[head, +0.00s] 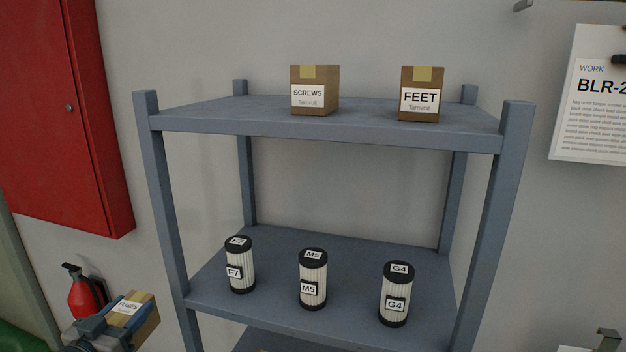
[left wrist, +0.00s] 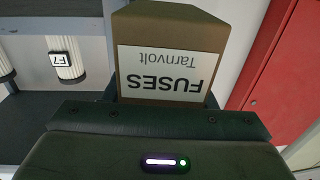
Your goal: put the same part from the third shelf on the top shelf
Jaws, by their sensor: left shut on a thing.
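My left gripper (head: 112,318) is at the lower left in the head view, shut on a brown cardboard box labelled FUSES (head: 141,318). The box is in the air just left of the shelf unit's left front post. It also fills the upper middle of the left wrist view (left wrist: 170,28), its label upside down. The top shelf (head: 230,116) holds a box labelled SCREWS (head: 325,94) and a box labelled FEET (head: 424,78). The shelf below (head: 345,320) holds three white filters with black caps, F7 (head: 247,260), M5 (head: 313,270) and G4 (head: 396,285). My right gripper is not seen.
The top shelf is bare left of SCREWS and between the two boxes. Grey posts (head: 166,205) stand at its corners. A red wall cabinet (head: 75,110) and a fire extinguisher (head: 82,292) are at the left. A paper notice (head: 590,110) hangs at the right.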

